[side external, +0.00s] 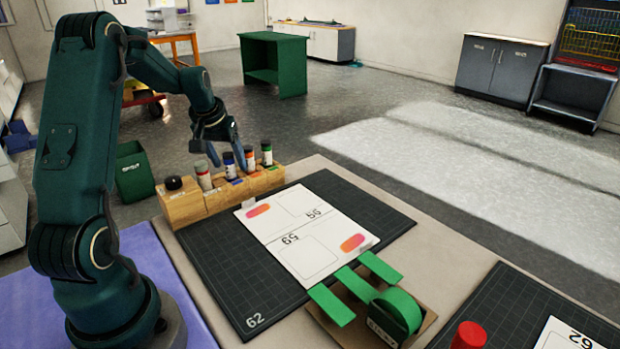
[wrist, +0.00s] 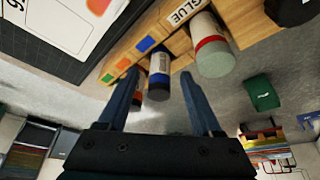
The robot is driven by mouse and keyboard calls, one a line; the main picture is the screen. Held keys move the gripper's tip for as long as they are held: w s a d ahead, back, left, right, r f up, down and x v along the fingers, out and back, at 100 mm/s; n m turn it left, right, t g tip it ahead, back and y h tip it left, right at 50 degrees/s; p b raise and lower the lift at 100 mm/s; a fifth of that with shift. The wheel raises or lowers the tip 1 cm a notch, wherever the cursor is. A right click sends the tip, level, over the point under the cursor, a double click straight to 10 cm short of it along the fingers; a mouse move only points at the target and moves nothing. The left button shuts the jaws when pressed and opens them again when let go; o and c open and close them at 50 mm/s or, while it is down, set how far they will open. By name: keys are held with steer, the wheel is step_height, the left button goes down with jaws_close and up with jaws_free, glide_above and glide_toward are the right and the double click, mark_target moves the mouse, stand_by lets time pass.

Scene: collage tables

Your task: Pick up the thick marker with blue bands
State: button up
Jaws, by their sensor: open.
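The thick marker with blue bands (side external: 230,166) stands upright in a wooden block (side external: 191,207), in a row with other markers. In the wrist view the blue-banded marker (wrist: 159,66), with a white body and dark cap, shows between my two fingers. My gripper (side external: 226,157) is open above the block, with a finger on each side of this marker. In the wrist view my gripper (wrist: 160,76) has a clear gap between the right finger and the marker. I cannot tell whether the left finger touches it.
The orange-banded marker (side external: 249,159) stands close beside it, partly behind my left finger in the wrist view. The red-banded glue tube (side external: 204,176) is on the other side. A green-banded marker (side external: 266,153) and a black-capped item (side external: 173,183) are at the row's ends.

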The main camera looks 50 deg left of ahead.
steer(key=shift+w+a+f, duration=0.1)
steer(key=shift+f, duration=0.35)
jaws_close()
